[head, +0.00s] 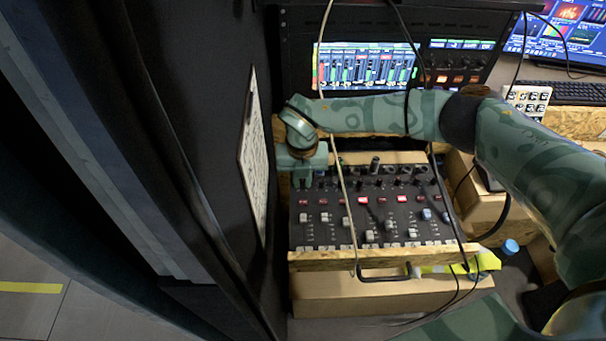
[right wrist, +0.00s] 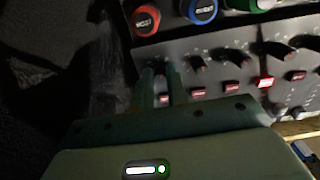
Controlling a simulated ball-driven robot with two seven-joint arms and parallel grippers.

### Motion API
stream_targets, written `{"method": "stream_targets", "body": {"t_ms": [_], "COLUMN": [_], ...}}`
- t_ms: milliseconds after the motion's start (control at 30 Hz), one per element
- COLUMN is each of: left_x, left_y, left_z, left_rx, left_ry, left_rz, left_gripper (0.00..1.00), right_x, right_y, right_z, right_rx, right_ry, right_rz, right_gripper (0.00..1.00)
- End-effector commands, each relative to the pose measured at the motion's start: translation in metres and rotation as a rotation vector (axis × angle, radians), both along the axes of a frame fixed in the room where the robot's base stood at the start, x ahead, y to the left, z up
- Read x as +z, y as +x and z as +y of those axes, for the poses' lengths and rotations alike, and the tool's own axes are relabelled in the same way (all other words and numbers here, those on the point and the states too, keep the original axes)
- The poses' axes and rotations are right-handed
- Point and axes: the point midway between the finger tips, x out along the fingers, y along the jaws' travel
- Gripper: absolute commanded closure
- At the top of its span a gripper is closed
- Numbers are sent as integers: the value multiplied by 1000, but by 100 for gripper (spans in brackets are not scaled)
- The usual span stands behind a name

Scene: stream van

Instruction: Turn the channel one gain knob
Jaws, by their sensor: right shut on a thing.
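The black mixing desk (head: 405,212) has a row of small dark knobs along its back, red and white lit buttons below them and faders in front. My right gripper (head: 302,180) reaches down onto the desk's back left corner. In the right wrist view, my right gripper (right wrist: 160,70) has its two fingers around the leftmost knob of the row, the channel one gain knob. The fingers are shut on it and hide most of it, so I cannot read its angle. A red button (right wrist: 163,100) shows between the fingers. My left gripper is not in view.
Behind the row stand a red knob (right wrist: 146,19), a blue knob (right wrist: 199,9) and a green one. A neighbouring dark knob (right wrist: 198,62) is close right of the fingers. A dark wall panel is at the left. Cables (head: 343,185) hang across the desk.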

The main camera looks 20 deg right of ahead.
Motion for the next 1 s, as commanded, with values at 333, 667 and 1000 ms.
{"method": "stream_targets", "body": {"t_ms": [333,667,1000], "left_x": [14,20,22], "left_y": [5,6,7], "left_z": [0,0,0], "left_rx": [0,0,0], "left_ry": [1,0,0], "left_rz": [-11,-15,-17], "left_gripper": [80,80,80], "right_x": [2,1,0], "right_y": [0,0,0], "right_z": [0,1,0], "right_rx": [322,566,686], "right_ry": [0,0,0], "right_rz": [-1,-1,0], "right_gripper": [100,100,100]}}
